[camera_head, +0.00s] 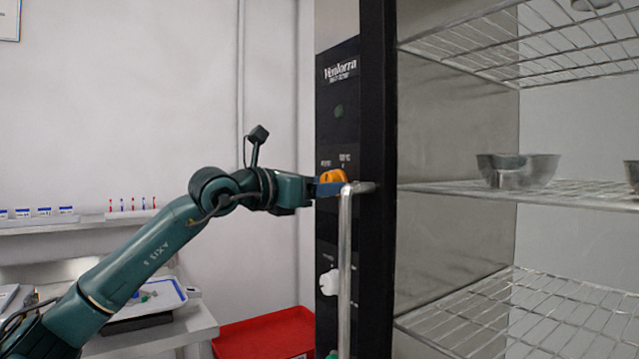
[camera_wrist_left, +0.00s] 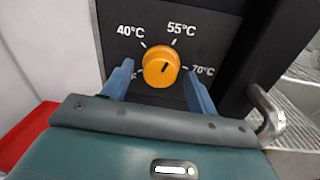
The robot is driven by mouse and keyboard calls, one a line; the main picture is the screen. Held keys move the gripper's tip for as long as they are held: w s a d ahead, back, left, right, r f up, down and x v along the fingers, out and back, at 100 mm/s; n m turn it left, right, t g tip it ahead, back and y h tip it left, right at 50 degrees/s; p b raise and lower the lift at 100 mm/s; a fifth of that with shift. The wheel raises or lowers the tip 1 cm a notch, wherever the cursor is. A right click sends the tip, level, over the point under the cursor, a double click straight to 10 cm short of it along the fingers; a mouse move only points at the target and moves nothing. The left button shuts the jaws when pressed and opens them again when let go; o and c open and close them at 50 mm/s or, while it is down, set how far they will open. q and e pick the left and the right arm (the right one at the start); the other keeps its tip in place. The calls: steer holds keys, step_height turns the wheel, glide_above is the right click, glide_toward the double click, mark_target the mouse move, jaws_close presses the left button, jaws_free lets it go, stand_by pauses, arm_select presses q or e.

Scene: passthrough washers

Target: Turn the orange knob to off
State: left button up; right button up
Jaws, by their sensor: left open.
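The orange knob (camera_head: 332,176) is on the black control panel (camera_head: 338,115) of the tall cabinet. In the left wrist view the knob (camera_wrist_left: 161,66) has a dark pointer line tilted slightly right of upright, toward the 55°C label. Labels 40°C and 70°C flank it; a lower left label is mostly hidden by a finger. My left gripper (camera_head: 323,189) is at the panel, open, its blue fingers on either side of the knob with gaps visible in the left wrist view (camera_wrist_left: 160,72). My right gripper is in neither view.
A vertical metal door handle (camera_head: 346,270) stands close to my left fingers. A white knob (camera_head: 329,283) is lower on the panel. Wire shelves inside the cabinet hold a metal bowl (camera_head: 517,170). A red tray (camera_head: 268,334) lies lower left.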

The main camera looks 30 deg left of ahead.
arm_select(q)
steer(key=shift+c, duration=0.5)
steer(key=c, duration=0.9)
